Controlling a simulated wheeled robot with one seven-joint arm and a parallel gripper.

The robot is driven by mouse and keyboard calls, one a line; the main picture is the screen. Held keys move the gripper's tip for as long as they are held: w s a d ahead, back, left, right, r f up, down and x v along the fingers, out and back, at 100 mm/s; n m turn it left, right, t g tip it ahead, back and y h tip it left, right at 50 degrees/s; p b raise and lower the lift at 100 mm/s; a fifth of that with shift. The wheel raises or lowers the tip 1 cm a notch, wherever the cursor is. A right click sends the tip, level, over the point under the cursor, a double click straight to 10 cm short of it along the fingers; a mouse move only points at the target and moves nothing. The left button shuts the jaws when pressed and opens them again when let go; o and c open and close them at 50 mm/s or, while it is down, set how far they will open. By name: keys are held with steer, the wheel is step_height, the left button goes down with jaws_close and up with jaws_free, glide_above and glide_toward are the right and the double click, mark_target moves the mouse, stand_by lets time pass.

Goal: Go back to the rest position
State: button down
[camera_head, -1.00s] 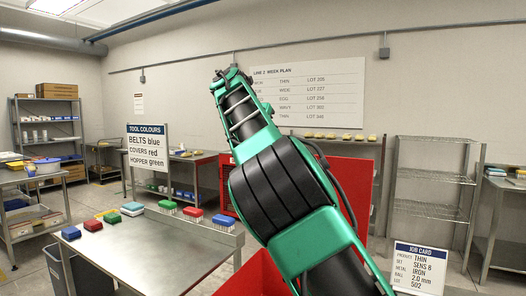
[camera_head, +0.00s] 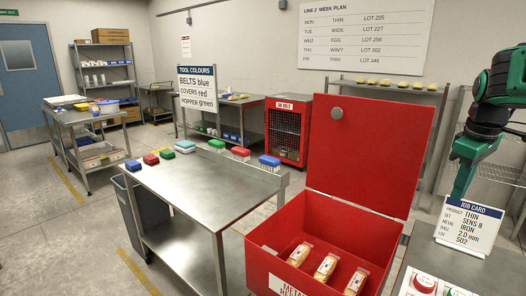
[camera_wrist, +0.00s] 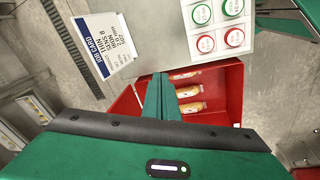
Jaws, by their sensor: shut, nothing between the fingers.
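My gripper (camera_wrist: 162,82) shows in the wrist view as two green fingers close together, with nothing between them.
The job card (camera_head: 468,226) stands on the counter at the right, near my arm, beside a panel of red and green buttons (camera_head: 424,284). A steel bench (camera_head: 210,185) with several coloured brushes (camera_head: 270,161) is left of the box. Open floor lies further left.

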steer(key=s+a+f+m, duration=0.2)
steer(key=s+f+m, duration=0.2)
steer(key=s, duration=0.4)
steer(key=s+a+f+m+g, duration=0.1)
steer(key=s+a+f+m, duration=0.2)
steer(key=s, duration=0.6)
steer(key=s+a+f+m+g+y, duration=0.1)
steer(key=s+a+f+m, duration=0.2)
steer(key=s, duration=0.6)
step_height(320, 180, down, 3)
steer(key=shift+s+r+m, duration=0.1)
steer(key=shift+s+m, duration=0.1)
steer(key=shift+m, duration=0.6)
steer(key=shift+w+f, duration=0.25)
steer(key=shift+w, duration=0.4)
